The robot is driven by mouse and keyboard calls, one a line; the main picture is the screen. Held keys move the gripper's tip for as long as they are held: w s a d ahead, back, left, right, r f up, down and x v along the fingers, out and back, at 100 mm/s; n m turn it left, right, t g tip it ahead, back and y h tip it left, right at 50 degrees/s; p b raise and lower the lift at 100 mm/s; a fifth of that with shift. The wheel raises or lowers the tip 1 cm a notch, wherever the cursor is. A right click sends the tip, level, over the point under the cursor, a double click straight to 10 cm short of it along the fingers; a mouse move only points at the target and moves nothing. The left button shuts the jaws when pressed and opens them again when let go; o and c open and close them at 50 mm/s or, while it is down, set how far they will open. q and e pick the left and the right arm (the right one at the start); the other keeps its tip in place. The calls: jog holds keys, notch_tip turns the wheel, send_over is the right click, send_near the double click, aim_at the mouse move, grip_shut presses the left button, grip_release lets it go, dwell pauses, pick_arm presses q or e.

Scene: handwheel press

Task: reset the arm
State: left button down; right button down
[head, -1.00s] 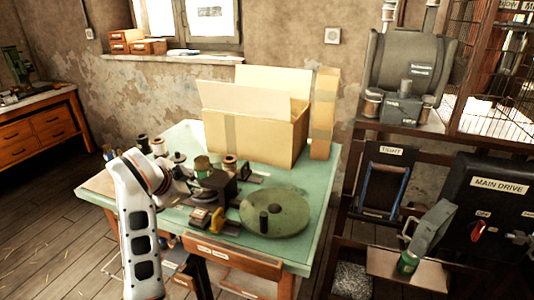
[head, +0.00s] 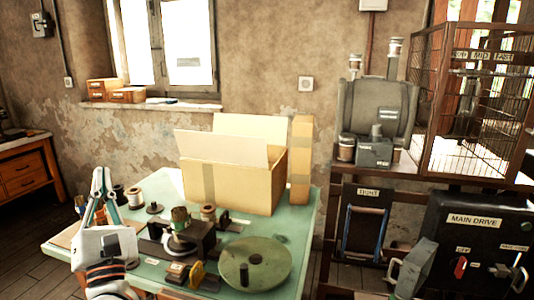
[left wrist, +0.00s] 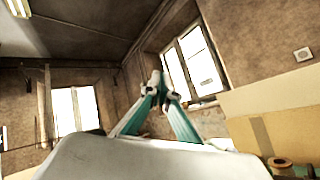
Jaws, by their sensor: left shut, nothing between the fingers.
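My left gripper (head: 102,175) stands at the left side of the green table, above its left edge in the head view. Its teal fingers point up and are shut with nothing between them. In the left wrist view the fingertips (left wrist: 160,86) meet in front of the wall and windows. The fingers look clear of the things on the table. My right gripper is not in view.
On the green table (head: 305,238) stand a handwheel (head: 270,258), a dark press (head: 185,240), several spools and an open cardboard box (head: 262,182). At right are a grey machine (head: 378,105), a wire cage (head: 470,110) and a main drive panel (head: 480,235).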

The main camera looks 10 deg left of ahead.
pick_arm(q)
jog(key=w+d+f+m+h, duration=0.1)
jog(key=d+f+m+h, duration=0.5)
jog(key=m, duration=0.4)
jog(key=d+f+m+g+h, duration=0.1)
jog(key=d+f+m+h, duration=0.3)
jog(key=d+m+h, duration=0.45)
jog(key=w+d+f+m+h, duration=0.1)
jog(key=d+f+m+h, duration=0.4)
jog(key=m, duration=0.7)
jog(key=s+a+f+m+g+y, duration=0.1)
jog(key=s+f+m+g+y, duration=0.2)
jog(key=f, duration=0.7)
jog(key=s+a+f+m+g+y, duration=0.1)
jog(key=s+f+m+g, duration=0.4)
jog(key=f, duration=0.4)
jog(key=s+a+f+m+g+y, duration=0.5)
jog(key=s+a+f, duration=0.2)
jog(key=s+a, duration=0.3)
jog(key=w+d+f+n+t+h, duration=0.2)
jog(key=d+f+h, duration=0.5)
jog(key=d+f, duration=0.7)
jog(key=shift+d+t, duration=0.8)
jog(key=shift+d, duration=0.05)
